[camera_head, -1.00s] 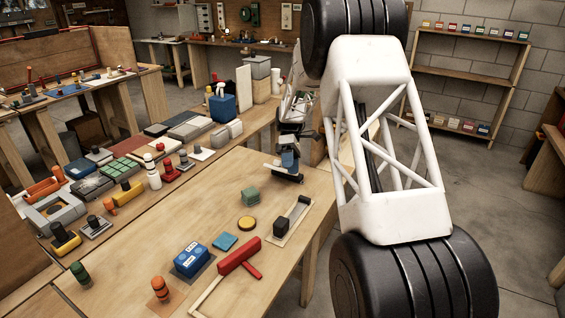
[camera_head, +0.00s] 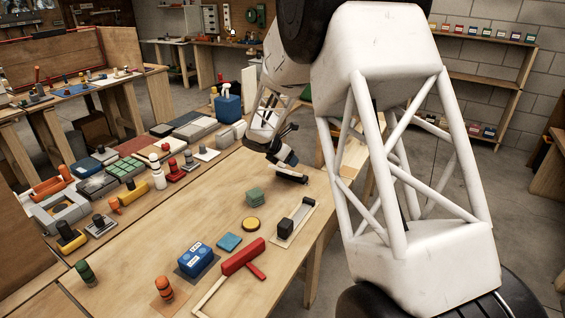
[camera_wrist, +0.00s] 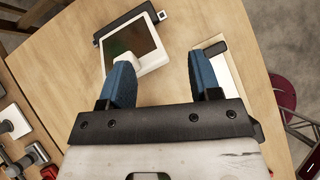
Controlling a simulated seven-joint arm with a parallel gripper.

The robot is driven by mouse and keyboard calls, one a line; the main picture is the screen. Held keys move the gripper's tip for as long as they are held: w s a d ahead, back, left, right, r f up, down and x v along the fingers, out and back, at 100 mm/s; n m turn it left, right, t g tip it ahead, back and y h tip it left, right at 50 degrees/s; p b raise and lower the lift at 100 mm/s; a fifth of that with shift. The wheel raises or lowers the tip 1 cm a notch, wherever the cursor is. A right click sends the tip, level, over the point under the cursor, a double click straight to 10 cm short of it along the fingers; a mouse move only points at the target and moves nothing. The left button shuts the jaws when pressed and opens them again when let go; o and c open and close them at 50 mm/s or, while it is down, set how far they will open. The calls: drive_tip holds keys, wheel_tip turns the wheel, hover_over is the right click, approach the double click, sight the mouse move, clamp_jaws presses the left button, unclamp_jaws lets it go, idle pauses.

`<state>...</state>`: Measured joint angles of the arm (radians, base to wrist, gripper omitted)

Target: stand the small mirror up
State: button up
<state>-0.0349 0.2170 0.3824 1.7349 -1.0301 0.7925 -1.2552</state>
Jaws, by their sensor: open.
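In the wrist view the small mirror (camera_wrist: 133,42) is a square dark panel in a pale frame, with a black bar along its upper left edge. It looks tilted back or lying on the wooden bench; I cannot tell which. A pale tab at its lower edge is near my left finger. My gripper (camera_wrist: 160,60) is open, its two blue fingers apart with nothing held between them. The left fingertip overlaps the mirror's lower edge in the picture; contact is unclear. In the head view my gripper (camera_head: 291,172) is low over the bench's far right part and mostly hides the mirror.
A pale tray with a black block (camera_head: 295,220) lies nearby, also right of my gripper in the wrist view (camera_wrist: 217,72). A green block (camera_head: 255,197), yellow disc (camera_head: 251,224) and red T-shaped tool (camera_head: 243,257) are nearer. The bench's right edge is close.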

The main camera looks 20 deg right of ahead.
drive_tip(key=a+n+t, duration=0.1)
drive_tip(key=w+a+n+t, duration=0.1)
drive_tip(key=a, duration=0.1)
drive_tip(key=a+r+n+t+y, duration=0.1)
drive_tip(key=shift+w+a+n, duration=0.15)
drive_tip(key=shift+w+n, duration=0.05)
drive_tip(key=shift+n, duration=0.1)
drive_tip(key=shift+w+f, duration=0.1)
drive_tip(key=shift+f, duration=0.05)
drive_tip(key=shift+x, duration=3.8)
clamp_jaws()
